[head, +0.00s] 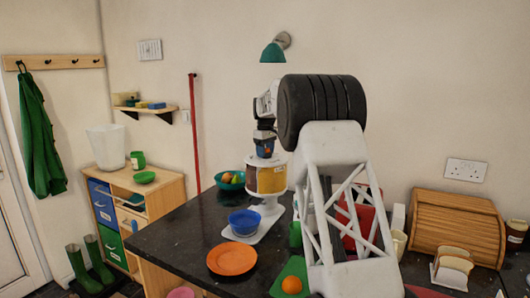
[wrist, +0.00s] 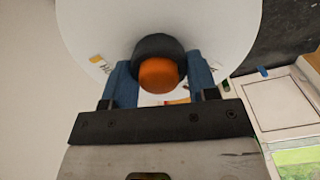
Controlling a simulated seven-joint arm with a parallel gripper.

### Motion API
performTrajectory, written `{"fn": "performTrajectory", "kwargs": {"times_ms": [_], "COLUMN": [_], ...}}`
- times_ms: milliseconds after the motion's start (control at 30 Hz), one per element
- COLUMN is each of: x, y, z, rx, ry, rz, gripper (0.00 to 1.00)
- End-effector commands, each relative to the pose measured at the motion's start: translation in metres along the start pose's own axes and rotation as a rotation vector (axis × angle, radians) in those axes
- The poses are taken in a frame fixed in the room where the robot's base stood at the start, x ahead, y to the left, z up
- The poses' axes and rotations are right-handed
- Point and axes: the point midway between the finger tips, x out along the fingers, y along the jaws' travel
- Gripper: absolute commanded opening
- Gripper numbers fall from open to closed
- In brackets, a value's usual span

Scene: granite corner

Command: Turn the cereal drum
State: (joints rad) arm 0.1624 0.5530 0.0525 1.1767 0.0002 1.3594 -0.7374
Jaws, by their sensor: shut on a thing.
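The cereal drum (head: 267,180) is a short cylinder with a brown-yellow label or filling and a white top, on a white stand at the counter's back left. A blue bowl (head: 244,222) sits on the stand's white base. In the wrist view, the drum's white round face (wrist: 215,35) carries a dark-collared knob with an orange end (wrist: 158,75). My gripper (head: 265,149) reaches the drum from above. Its blue fingers, also in the wrist view (wrist: 160,80), lie on both sides of the knob and are shut on it. The drum's outlet is not clearly visible.
An orange plate (head: 232,260) lies on the dark counter (head: 185,232) in front. A green fruit bowl (head: 230,181) stands just left of the drum. My arm hides much of the counter's middle. A wooden bread box (head: 455,225) stands at right.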

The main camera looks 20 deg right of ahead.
Motion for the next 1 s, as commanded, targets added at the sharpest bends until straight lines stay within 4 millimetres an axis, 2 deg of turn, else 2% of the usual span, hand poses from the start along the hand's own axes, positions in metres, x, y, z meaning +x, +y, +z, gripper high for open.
{"fn": "performTrajectory", "kwargs": {"times_ms": [1000], "x": [-0.0014], "y": [0.0046], "z": [0.0032], "rx": [0.932], "ry": [0.0], "rz": [0.001], "gripper": [0.11]}}
